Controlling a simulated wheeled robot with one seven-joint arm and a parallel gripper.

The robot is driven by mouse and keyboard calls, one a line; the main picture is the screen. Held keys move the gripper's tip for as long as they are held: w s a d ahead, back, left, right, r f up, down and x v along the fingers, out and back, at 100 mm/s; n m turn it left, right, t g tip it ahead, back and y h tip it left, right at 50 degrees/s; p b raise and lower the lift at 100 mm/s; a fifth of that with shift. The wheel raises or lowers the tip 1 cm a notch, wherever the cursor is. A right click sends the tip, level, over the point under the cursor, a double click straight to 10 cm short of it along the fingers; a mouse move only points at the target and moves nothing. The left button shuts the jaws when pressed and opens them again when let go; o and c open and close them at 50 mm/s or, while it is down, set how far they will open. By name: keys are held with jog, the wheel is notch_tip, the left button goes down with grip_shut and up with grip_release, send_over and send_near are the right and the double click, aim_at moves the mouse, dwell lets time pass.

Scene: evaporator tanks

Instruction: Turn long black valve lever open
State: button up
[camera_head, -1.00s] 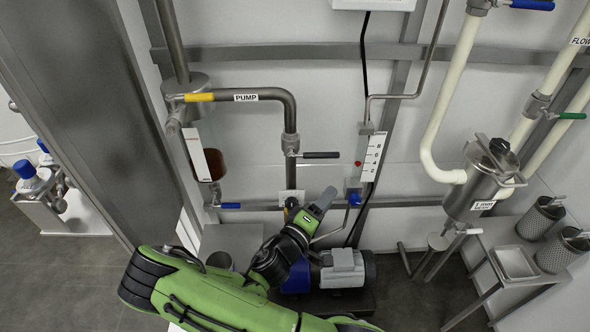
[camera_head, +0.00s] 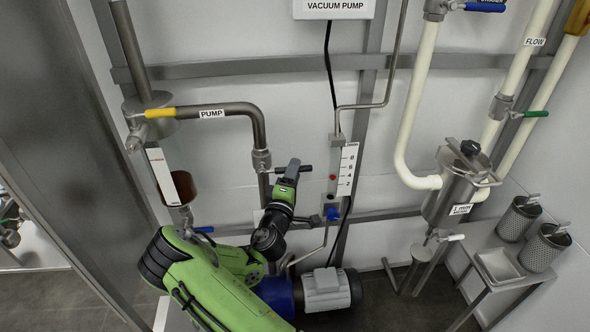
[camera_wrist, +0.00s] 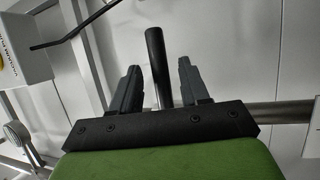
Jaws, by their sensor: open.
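The long black valve lever (camera_head: 307,168) sticks out to the right of the vertical pipe below the PUMP pipe. My gripper (camera_head: 292,168) is at this lever and hides part of it; only a short dark end shows beyond the gripper. In the wrist view, the lever (camera_wrist: 156,58) is a dark round bar standing between the two fingers of my gripper (camera_wrist: 158,72). The fingers are open, with a gap visible on both sides of the bar. The valve body (camera_head: 261,160) is grey metal, left of my gripper.
A yellow-handled valve (camera_head: 160,113) sits upper left. A gauge strip (camera_head: 347,168) and a blue valve (camera_head: 332,213) stand close right of my gripper. The blue and grey pump motor (camera_head: 326,290) is below. A metal strainer tank (camera_head: 455,185) stands at right.

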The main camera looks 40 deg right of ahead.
jog(key=shift+x, duration=1)
jog(key=shift+f, duration=0.1)
grip_shut()
